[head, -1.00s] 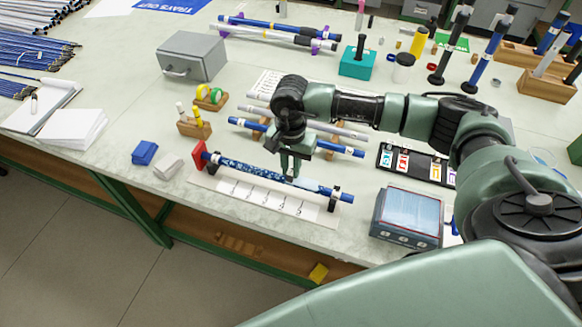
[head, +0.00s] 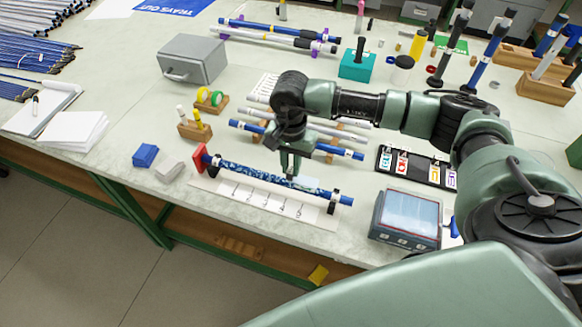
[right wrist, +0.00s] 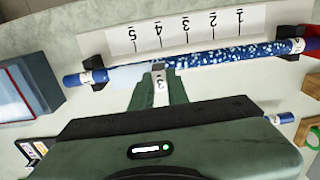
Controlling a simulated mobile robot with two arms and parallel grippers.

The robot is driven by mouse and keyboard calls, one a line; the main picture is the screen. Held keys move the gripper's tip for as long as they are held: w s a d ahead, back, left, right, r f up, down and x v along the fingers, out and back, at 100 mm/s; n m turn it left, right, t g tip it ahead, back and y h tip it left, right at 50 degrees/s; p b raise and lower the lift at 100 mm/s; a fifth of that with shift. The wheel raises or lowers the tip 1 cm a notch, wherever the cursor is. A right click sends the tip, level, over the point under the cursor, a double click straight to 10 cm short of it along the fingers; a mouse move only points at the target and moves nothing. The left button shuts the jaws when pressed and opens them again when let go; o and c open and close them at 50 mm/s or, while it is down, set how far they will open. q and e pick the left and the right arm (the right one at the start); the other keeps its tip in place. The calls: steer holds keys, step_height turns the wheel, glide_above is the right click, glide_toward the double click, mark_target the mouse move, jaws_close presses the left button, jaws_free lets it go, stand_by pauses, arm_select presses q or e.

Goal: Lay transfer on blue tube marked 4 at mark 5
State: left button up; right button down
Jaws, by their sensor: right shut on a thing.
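The blue tube (head: 345,199) lies level across black supports on a white strip marked 1 to 5 (head: 262,200), against a red end plate (head: 199,157). I cannot read its label surely. The transfer (head: 245,171), dark blue with pale speckles, lies along the tube; in the right wrist view the speckled part (right wrist: 235,56) spans about marks 1 to 4. A pale sheet part (right wrist: 127,75) continues toward mark 5. My right gripper (head: 291,176) is shut at the tube, on the transfer's edge; its fingers (right wrist: 160,72) hide that edge. My left gripper is out of view.
Other tubes (head: 338,151) lie on a rack just behind. A blue-grey box (head: 406,218) stands to the right, near the table's front edge.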

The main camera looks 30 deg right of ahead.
steer(key=shift+r+p, duration=0.95)
steer(key=shift+r, duration=1.5)
